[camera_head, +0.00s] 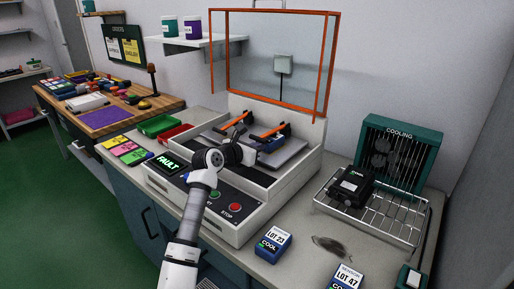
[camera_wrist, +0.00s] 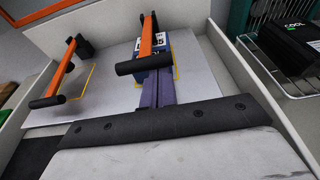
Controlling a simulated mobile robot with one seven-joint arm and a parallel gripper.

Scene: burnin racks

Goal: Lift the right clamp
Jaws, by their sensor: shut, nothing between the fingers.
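The right clamp is an orange bar with a black cross handle in the head view (camera_head: 266,136). In the wrist view the right clamp (camera_wrist: 147,44) lies ahead of my fingers, its black handle close to the fingertips. Contact cannot be told. A blue boxed unit with a white label (camera_wrist: 164,50) sits beneath it. The left clamp (camera_head: 236,122) is a similar orange bar; it shows at the left in the wrist view (camera_wrist: 61,73). My gripper (camera_wrist: 157,82) is shut and empty, its purple fingers together. In the head view, my wrist partly hides the machine's bed.
At the right, a wire rack (camera_head: 385,222) holds a black unit (camera_head: 350,187) before a green cooling fan box (camera_head: 417,153). Green and red trays stand left.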

